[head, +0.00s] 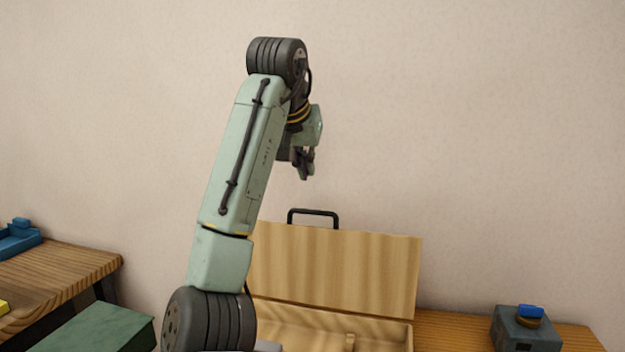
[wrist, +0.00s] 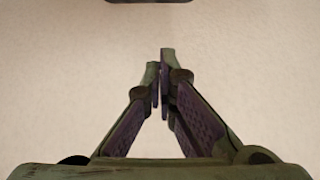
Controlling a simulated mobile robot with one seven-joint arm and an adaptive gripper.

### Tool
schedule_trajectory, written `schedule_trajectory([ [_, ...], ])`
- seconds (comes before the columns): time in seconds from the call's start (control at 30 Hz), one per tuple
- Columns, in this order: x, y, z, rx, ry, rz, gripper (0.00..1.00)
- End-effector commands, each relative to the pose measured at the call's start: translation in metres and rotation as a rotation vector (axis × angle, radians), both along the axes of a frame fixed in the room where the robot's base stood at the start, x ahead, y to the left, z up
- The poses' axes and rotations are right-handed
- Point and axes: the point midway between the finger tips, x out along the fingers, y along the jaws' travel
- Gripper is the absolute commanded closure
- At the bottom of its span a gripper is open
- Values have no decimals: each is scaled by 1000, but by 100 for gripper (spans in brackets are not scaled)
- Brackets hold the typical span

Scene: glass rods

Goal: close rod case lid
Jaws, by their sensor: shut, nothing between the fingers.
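The wooden rod case (head: 380,334) stands on the table at the lower middle of the head view. Its lid (head: 340,270) is open and stands upright at the back, with a dark handle (head: 314,213) on its top edge. My arm hides the left part of the case. My gripper (head: 304,176) is shut and empty, above the lid and apart from it. In the wrist view my gripper (wrist: 160,60) has its fingertips together against the plain wall. A dark bar (wrist: 150,2), perhaps the handle, is cut off at the top edge.
A grey box with a blue top (head: 526,328) stands on the wooden table (head: 455,325) to the right of the case. A green box (head: 100,328) and another wooden table (head: 60,272) with a blue tray (head: 18,240) are at the left. The air around my gripper is clear.

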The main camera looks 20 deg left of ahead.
Motion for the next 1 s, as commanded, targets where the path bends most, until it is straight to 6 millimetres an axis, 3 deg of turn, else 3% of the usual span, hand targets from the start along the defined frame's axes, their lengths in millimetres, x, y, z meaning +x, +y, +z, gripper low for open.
schedule_trajectory([
  [0.47, 59, 0, -71, -1, 1, 0, 100],
  [0.73, 28, 1, -72, 1, -6, 1, 100],
  [1.0, 20, 0, -74, -1, -3, -1, 100],
])
